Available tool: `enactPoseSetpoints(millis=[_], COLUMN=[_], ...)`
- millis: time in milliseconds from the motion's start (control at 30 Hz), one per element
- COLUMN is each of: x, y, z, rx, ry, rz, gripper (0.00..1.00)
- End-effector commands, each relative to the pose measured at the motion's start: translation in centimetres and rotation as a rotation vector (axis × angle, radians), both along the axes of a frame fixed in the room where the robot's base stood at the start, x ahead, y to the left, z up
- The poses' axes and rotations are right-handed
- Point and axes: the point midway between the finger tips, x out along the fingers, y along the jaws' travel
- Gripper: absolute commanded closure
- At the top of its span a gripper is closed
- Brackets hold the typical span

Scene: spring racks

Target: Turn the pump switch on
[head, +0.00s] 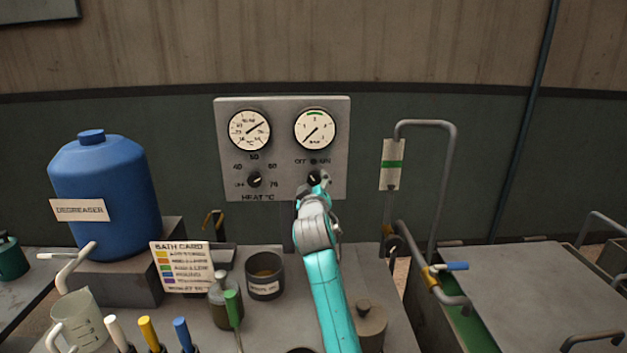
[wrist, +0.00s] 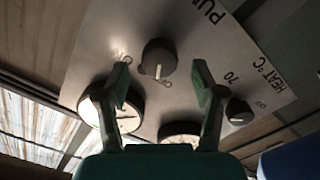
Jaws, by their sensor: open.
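The pump switch (wrist: 158,58) is a dark round knob with a white pointer mark, on the grey control panel (head: 284,197). In the wrist view its mark points toward the OFF label, with ON to the left of the knob. In the head view the knob (head: 314,177) is mostly hidden by my arm's end. My gripper (wrist: 162,78) is open, its green fingers one on each side of the knob in the wrist picture. My gripper (head: 319,184) also shows in front of the panel in the head view.
The heat knob (head: 255,180) is left of the pump switch, with two round gauges (head: 249,130) (head: 315,130) above. A dark pot (head: 265,277), a bottle (head: 225,303) and a bath card (head: 181,268) stand on the bench. A bent pipe (head: 452,185) rises to the right.

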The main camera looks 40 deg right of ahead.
Motion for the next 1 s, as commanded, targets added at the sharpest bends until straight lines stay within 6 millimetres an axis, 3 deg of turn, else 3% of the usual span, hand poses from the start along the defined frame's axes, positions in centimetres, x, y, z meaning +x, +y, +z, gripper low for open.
enactPoseSetpoints(millis=[233, 633, 867, 900, 1000], x=[2.4, 2.9, 2.9, 2.9, 2.9], y=[-1.8, -2.1, -2.1, -2.1, -2.1], z=[0.0, 0.0, 0.0, 0.0, 0.0], rx=[0.000, 0.000, 0.001, 0.000, 0.002], ry=[0.000, -0.001, -0.001, -0.001, -0.001], rz=[0.000, 0.001, 0.000, 0.001, 0.000], gripper=[0.32, 0.32, 0.87, 0.92, 0.92])
